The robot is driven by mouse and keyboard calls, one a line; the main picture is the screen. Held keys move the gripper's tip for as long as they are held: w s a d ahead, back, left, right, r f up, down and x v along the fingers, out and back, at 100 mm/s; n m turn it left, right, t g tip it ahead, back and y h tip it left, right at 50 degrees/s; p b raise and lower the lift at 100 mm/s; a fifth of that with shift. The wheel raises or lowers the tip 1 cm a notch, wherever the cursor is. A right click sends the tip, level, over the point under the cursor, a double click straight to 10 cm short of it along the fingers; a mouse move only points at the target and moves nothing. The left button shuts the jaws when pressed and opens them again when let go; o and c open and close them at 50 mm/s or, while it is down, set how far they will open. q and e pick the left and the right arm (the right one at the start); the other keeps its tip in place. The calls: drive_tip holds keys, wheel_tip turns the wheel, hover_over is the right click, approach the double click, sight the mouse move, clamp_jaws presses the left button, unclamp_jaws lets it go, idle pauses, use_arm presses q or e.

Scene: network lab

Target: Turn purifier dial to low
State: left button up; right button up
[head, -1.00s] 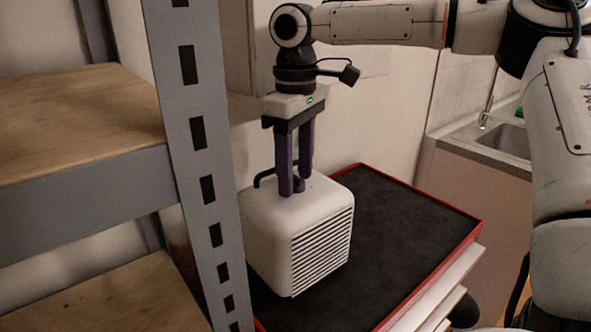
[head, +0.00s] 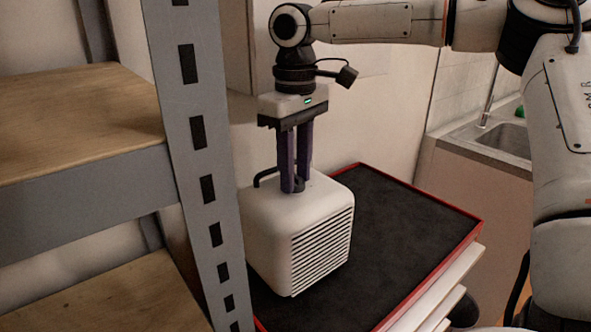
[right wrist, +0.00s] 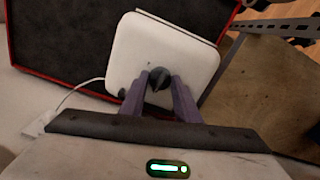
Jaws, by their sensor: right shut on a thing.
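The white purifier (head: 275,225) with a slatted front stands on a dark, red-edged top. My right gripper (head: 296,188) points straight down at the purifier's top in the head view. In the right wrist view its fingers (right wrist: 160,85) are closed around the dark dial (right wrist: 159,92) on the white purifier top (right wrist: 190,50). In the head view the dial is mostly hidden by the fingers. The dial's setting marks cannot be read. My left gripper is not in view.
A grey metal shelf post (head: 200,150) with wooden shelves stands close on the left of the purifier. The dark red-edged top (head: 400,225) is clear to the right. A sink (head: 508,140) is further right. A white cable (right wrist: 72,92) runs beside the purifier.

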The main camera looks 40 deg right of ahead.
drive_tip(key=m, duration=1)
drive_tip(key=shift+m, duration=0.5)
drive_tip(key=o, duration=1)
drive_tip(key=shift+o, duration=0.2)
wheel_tip(320, 180, up, 10)
drive_tip(key=shift+r, duration=0.2)
